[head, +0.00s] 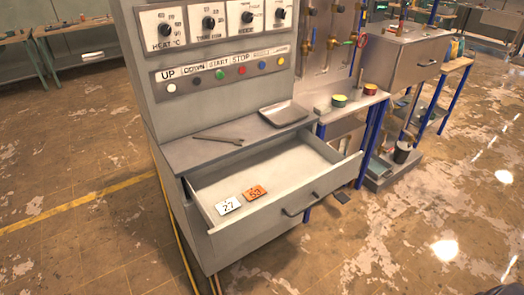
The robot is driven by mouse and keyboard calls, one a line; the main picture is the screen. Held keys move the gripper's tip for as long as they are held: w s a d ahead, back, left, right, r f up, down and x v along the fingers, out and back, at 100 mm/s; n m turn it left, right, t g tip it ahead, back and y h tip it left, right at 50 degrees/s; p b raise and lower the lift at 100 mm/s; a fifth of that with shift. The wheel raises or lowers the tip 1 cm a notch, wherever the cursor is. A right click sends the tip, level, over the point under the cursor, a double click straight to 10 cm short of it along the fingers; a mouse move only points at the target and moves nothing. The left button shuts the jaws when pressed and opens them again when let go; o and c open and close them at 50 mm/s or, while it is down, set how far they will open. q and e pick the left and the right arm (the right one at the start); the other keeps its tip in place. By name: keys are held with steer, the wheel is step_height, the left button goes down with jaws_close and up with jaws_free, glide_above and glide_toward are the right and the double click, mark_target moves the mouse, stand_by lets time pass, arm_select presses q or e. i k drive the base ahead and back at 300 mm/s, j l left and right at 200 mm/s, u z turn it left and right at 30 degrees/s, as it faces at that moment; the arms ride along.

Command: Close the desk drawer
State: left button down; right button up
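The desk drawer (264,240) is pulled out of the grey control desk (180,152) in the middle of the head view. Its front has a dark bar handle (300,205). Inside it lie a white card marked 27 (228,206) and an orange card marked 53 (255,192). Neither of my grippers is in view. A small dark shape sits in the bottom right corner, too little of it showing to tell what it is.
A wrench (218,139) and a metal tray (283,113) lie on the desk top above the drawer. A side bench (345,108) with small tins stands right of the desk. The worn floor (420,225) in front and to the right is clear.

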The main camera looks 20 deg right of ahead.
mark_target(296, 169)
steer(key=z, duration=1.05)
